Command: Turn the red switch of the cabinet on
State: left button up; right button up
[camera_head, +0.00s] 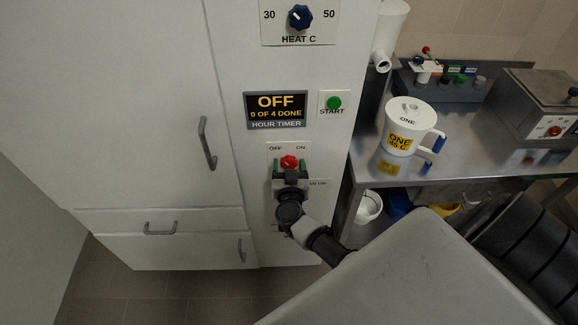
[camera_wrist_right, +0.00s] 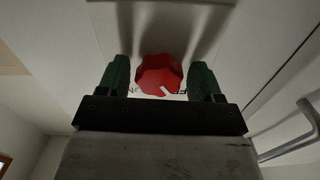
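The red switch (camera_head: 289,161) is a round lobed knob on the white cabinet (camera_head: 225,60), with OFF printed at its upper left and ON at its upper right. In the right wrist view the red switch (camera_wrist_right: 158,73) has a white pointer mark at its lower right, on the side of the OFF print. My right gripper (camera_head: 290,165) is in front of it, with one green finger on each side. In the right wrist view my right gripper (camera_wrist_right: 159,82) is open, with a small gap between each finger and the knob. My left gripper is out of view.
Above the switch are the hour timer display (camera_head: 276,109), reading OFF and 0 OF 4 DONE, a green START button (camera_head: 334,103) and a blue heat dial (camera_head: 300,17). A steel table (camera_head: 465,150) with a white jug (camera_head: 404,128) stands to the right. Cabinet handles (camera_head: 207,143) project at left.

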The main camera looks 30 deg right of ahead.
jog(key=c, duration=0.7)
jog(key=shift+m, duration=0.3)
jog(key=m, duration=0.2)
jog(key=shift+m, duration=0.3)
jog(key=m, duration=0.3)
jog(key=shift+a+m, duration=0.15)
jog(key=shift+m, duration=0.15)
jog(key=m, duration=0.3)
jog(key=shift+w+m+b, duration=0.1)
jog(key=shift+m+b, duration=0.2)
jog(key=shift+b, duration=0.05)
jog(key=shift+r+m+b, duration=0.1)
jog(key=shift+m+b, duration=0.3)
jog(key=shift+m, duration=1.4)
jog(key=o, duration=0.9)
